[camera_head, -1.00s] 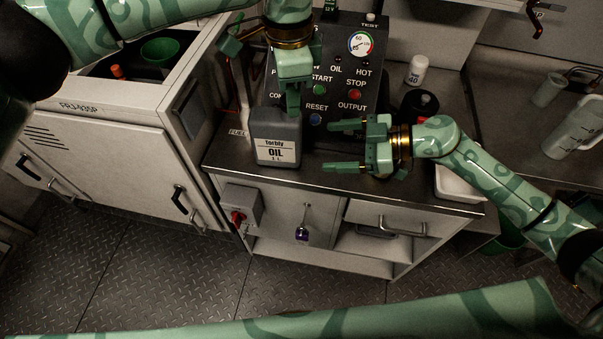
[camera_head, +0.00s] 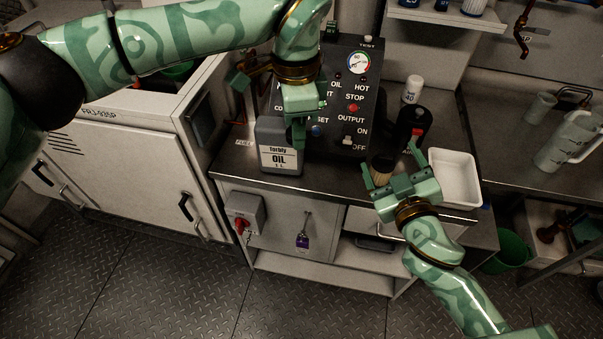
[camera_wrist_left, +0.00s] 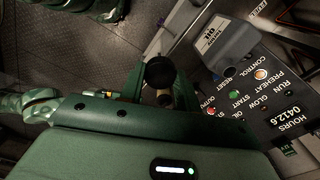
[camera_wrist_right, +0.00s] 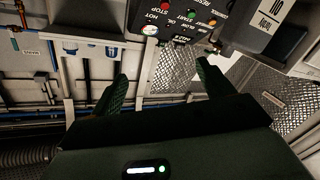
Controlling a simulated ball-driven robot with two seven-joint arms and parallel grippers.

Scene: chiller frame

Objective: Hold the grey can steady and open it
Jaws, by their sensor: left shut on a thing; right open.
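The grey can (camera_head: 270,130), labelled Torbly OIL, stands upright on the bench and also shows in the left wrist view (camera_wrist_left: 235,42) and right wrist view (camera_wrist_right: 258,42). My left gripper (camera_head: 298,140) hangs in front of the can's upper right part in the head view, hiding its top. In the left wrist view its fingers (camera_wrist_left: 158,84) close around a black round piece (camera_wrist_left: 158,70), with the can off to the right. I cannot tell whether this piece is the can's cap. My right gripper (camera_head: 392,163) is open at the bench front, away from the can.
A black control panel (camera_head: 365,90) stands behind the can. A dark-topped brown jar (camera_head: 383,172) shows between my right fingers. A black bottle (camera_head: 410,132), a white spray can (camera_head: 411,90) and a white tray (camera_head: 456,178) are to the right. The bench front edge is close.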

